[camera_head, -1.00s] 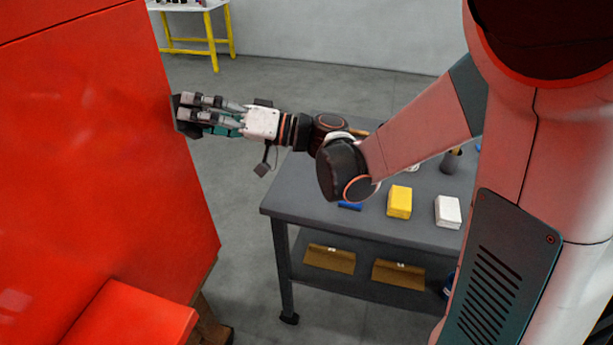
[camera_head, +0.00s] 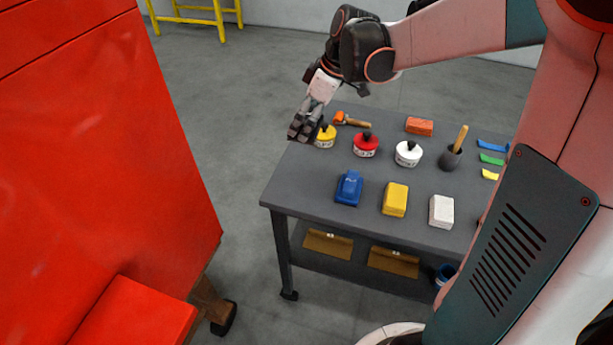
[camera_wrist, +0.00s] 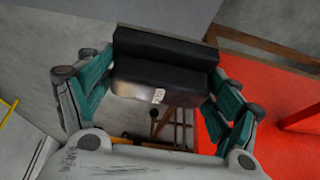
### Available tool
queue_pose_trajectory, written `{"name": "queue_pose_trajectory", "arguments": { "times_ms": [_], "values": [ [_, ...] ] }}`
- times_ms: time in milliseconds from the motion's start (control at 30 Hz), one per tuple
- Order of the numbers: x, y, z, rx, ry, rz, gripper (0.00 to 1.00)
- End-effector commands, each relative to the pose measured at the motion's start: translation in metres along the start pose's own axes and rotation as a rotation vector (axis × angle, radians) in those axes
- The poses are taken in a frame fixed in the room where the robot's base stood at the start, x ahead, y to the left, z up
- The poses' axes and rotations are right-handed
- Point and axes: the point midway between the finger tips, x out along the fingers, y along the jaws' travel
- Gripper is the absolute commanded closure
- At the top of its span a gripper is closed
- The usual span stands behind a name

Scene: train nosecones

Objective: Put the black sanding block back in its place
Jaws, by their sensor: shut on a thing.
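The black sanding block (camera_wrist: 165,50) is held between the teal fingers of my gripper (camera_wrist: 165,80) in the wrist view. It has a small white label on its near face. In the head view my gripper (camera_head: 300,128) points down at the back left edge of the grey cart (camera_head: 310,190), beside the yellow-topped white tin (camera_head: 325,137). The block shows only as a dark shape at the fingertips there. I cannot tell from this view how high it is held. No marked place for the block can be made out.
On the cart stand a red-topped tin (camera_head: 366,145), a white tin (camera_head: 408,154), and blue (camera_head: 349,188), yellow (camera_head: 395,199) and white (camera_head: 441,211) blocks. An orange-headed tool (camera_head: 345,119) lies behind. A large red nosecone (camera_head: 100,160) fills the left; open floor lies between.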

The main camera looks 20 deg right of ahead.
Motion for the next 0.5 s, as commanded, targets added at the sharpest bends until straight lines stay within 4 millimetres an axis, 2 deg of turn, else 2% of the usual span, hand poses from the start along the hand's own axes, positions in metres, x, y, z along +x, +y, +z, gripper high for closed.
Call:
{"name": "queue_pose_trajectory", "arguments": {
  "times_ms": [500],
  "values": [
    [0.114, 0.001, 0.047, 0.000, 0.001, 0.001, 0.40]
  ]
}}
